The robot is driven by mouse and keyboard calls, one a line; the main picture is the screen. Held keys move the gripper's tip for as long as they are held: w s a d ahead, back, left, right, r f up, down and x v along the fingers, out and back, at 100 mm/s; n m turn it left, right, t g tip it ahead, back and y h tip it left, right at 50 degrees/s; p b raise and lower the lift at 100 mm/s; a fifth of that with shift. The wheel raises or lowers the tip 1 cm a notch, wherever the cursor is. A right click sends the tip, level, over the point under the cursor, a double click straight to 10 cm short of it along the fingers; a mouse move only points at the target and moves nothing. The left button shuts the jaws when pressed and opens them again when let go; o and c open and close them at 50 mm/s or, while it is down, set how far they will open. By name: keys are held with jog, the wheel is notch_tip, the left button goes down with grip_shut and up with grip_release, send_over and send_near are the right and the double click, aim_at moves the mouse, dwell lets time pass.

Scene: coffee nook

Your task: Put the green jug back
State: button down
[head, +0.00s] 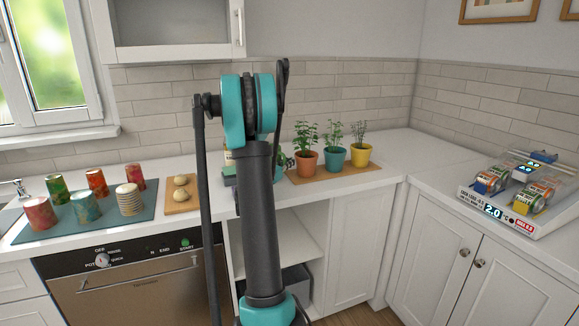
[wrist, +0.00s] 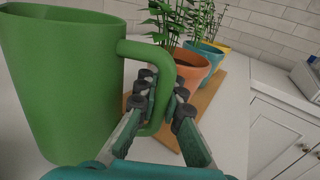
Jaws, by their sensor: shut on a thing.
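The green jug (wrist: 62,85) fills the left of the wrist view, upright, with its handle (wrist: 163,88) pointing right. My gripper (wrist: 160,98) has its two fingers on either side of the handle and is shut on it. The jug is over the white counter; its base is partly cut off, so I cannot tell whether it touches the surface. In the head view my own arm stands in front of the jug and gripper and hides almost all of them.
Potted plants in orange (head: 307,162), teal (head: 335,156) and yellow (head: 360,154) pots stand on a wooden board (head: 325,173) beside the jug. Several patterned cups stand on a teal mat (head: 100,228) at left. A display device (head: 515,220) sits at right.

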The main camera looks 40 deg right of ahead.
jog(key=shift+f, duration=0.7)
jog(key=c, duration=1.6)
grip_release()
jog(key=shift+f, duration=0.1)
jog(key=shift+c, duration=0.2)
jog(key=v, duration=1.2)
